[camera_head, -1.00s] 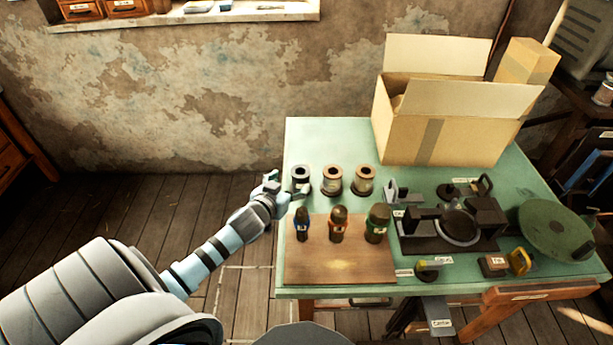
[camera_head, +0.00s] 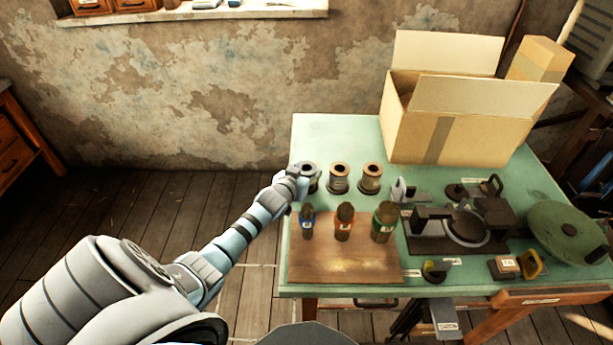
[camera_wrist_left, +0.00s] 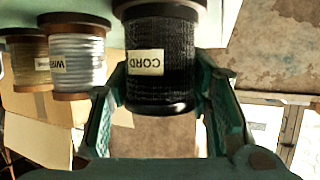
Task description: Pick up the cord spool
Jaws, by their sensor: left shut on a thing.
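The cord spool (camera_wrist_left: 160,85) is wound with black cord and has a pale label reading CORD. In the left wrist view it sits between the two fingers of my left gripper (camera_wrist_left: 165,115). In the head view the spool (camera_head: 309,168) stands at the left end of a row at the back left of the green table, partly covered by my left gripper (camera_head: 304,180). The gripper is shut on it. Whether the spool is off the table cannot be told. My right gripper is not in view.
A spool of pale wire (camera_head: 339,178) and another spool (camera_head: 371,179) stand to the right. Several bottles stand on a wooden board (camera_head: 345,262) in front. An open cardboard box (camera_head: 450,130) is behind right; the press (camera_head: 462,225) is on the right.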

